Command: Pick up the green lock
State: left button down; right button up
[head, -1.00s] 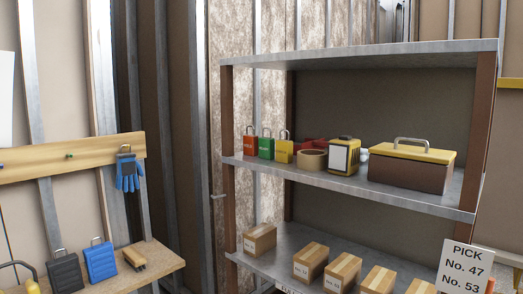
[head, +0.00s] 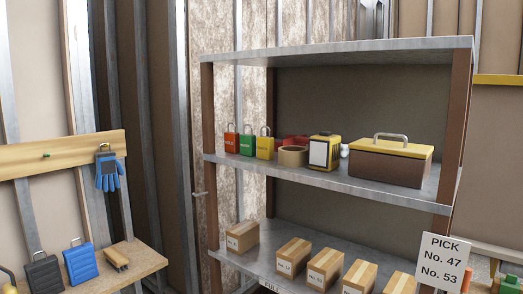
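The green lock (head: 247,145) stands upright on the middle shelf (head: 318,178) of a metal rack, near its left end. It is a small green padlock with a grey shackle. A red lock (head: 231,143) stands just to its left and a yellow lock (head: 265,147) just to its right. Neither of my grippers shows in the head view.
A tape roll (head: 292,156), a yellow-black device (head: 325,152) and a toolbox (head: 391,160) share the shelf. Cardboard boxes (head: 325,266) fill the lower shelf. A PICK sign (head: 441,262) stands at front right.

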aim_at(247, 142)
jog(key=i+j+u, duration=0.45)
jog(key=i+j, duration=0.45)
jog(key=i, duration=0.15)
